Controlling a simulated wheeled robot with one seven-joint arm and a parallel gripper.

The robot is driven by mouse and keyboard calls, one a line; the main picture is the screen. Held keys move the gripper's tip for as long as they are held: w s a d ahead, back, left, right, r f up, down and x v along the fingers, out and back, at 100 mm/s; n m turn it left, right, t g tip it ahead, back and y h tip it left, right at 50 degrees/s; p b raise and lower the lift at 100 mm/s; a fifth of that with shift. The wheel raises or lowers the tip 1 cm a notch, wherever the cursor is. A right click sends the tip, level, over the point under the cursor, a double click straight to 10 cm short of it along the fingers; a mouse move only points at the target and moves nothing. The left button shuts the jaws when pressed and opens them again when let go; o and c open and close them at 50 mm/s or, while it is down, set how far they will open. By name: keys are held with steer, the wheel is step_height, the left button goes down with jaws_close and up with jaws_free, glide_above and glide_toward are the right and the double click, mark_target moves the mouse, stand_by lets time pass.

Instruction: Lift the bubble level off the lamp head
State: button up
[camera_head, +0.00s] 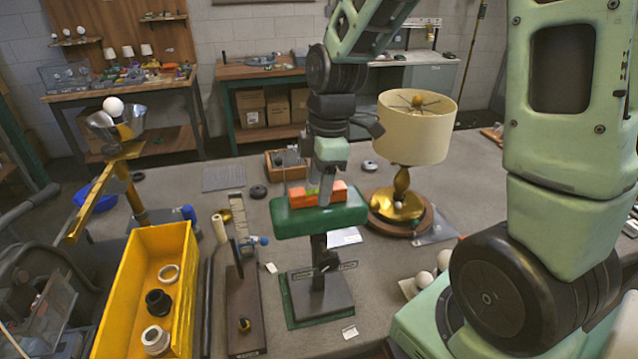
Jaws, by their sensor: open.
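The bubble level (300,198) is an orange bar with a yellow-green vial near its middle. It lies on top of the green lamp head (320,219), a long padded block on a dark post and dark base. My gripper (325,190) points down at the level, just right of the vial, with its fingertips at the level's height. The gripper is open. A finger covers part of the level, and I cannot tell whether the fingers touch it.
A brass table lamp with a cream shade (417,127) stands close on the right. A yellow bin (122,290) with ring-shaped parts is at the left front, beside a dark board with a post (246,320). A small wooden box (286,165) stands behind the lamp head.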

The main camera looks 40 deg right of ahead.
steer(key=shift+a+f, duration=0.1)
steer(key=shift+f, duration=0.6)
jaws_close()
steer(key=shift+r+p, duration=0.9)
steer(key=shift+r, duration=0.05)
steer(key=shift+r+p, duration=0.95)
steer(key=shift+r, duration=0.1)
steer(key=shift+r, duration=0.1)
steer(key=shift+r+p, duration=1.8)
steer(key=shift+r, duration=0.1)
